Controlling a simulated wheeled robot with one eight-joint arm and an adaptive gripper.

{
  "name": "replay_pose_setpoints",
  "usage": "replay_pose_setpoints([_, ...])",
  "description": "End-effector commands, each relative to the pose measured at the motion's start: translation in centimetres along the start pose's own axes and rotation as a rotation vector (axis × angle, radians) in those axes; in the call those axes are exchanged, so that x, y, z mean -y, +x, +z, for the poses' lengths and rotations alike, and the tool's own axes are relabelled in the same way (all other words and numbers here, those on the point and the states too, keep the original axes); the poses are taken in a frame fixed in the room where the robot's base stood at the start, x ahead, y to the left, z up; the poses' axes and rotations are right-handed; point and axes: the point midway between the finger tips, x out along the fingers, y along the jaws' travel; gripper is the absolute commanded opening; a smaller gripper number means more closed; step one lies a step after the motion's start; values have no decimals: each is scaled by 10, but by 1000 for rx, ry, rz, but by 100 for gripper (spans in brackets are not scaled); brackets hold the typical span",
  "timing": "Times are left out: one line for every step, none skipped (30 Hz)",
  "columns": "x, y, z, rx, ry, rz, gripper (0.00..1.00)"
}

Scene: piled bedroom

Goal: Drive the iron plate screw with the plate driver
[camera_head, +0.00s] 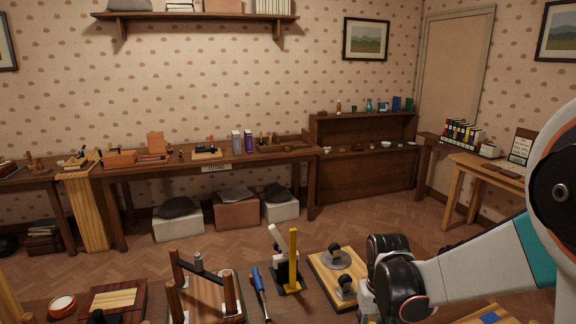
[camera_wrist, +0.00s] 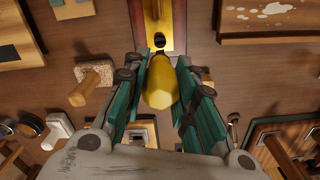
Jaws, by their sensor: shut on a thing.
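In the wrist view, my gripper (camera_wrist: 161,76) has its green-padded fingers on both sides of a yellow faceted handle (camera_wrist: 162,92), which looks like the plate driver, and is shut on it. The handle points toward the camera; its tip is hidden behind it. Just beyond its far end is a dark round piece (camera_wrist: 159,42), perhaps the iron plate screw, on a yellow-edged panel (camera_wrist: 179,20). I cannot tell whether the driver touches it. In the head view, the gripper is mostly hidden behind my arm at lower right.
In the head view, a blue-handled tool (camera_head: 258,281), a stand with a yellow post (camera_head: 293,262) and a wooden board with dark knobs (camera_head: 325,272) crowd the near bench. A wooden-handled block (camera_wrist: 92,84) lies left of the fingers in the wrist view. Open floor lies beyond.

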Motion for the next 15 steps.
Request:
replay_pose_setpoints([0,-4,0,0,0,0,0])
replay_pose_setpoints([0,-5,0,0,0,0,0])
replay_pose_setpoints([0,-7,0,0,0,0,0])
replay_pose_setpoints([0,-8,0,0,0,0,0])
replay_pose_setpoints([0,-10,0,0,0,0,0])
replay_pose_setpoints([0,-12,0,0,0,0,0])
replay_pose_setpoints([0,-13,0,0,0,0,0])
replay_pose_setpoints([0,-14,0,0,0,0,0])
replay_pose_setpoints([0,-16,0,0,0,0,0])
replay_pose_setpoints([0,-18,0,0,0,0,0])
replay_pose_setpoints([0,-19,0,0,0,0,0])
replay_pose_setpoints([0,-21,0,0,0,0,0])
replay_pose_setpoints([0,-22,0,0,0,0,0])
replay_pose_setpoints([0,-23,0,0,0,0,0])
replay_pose_setpoints([0,-25,0,0,0,0,0])
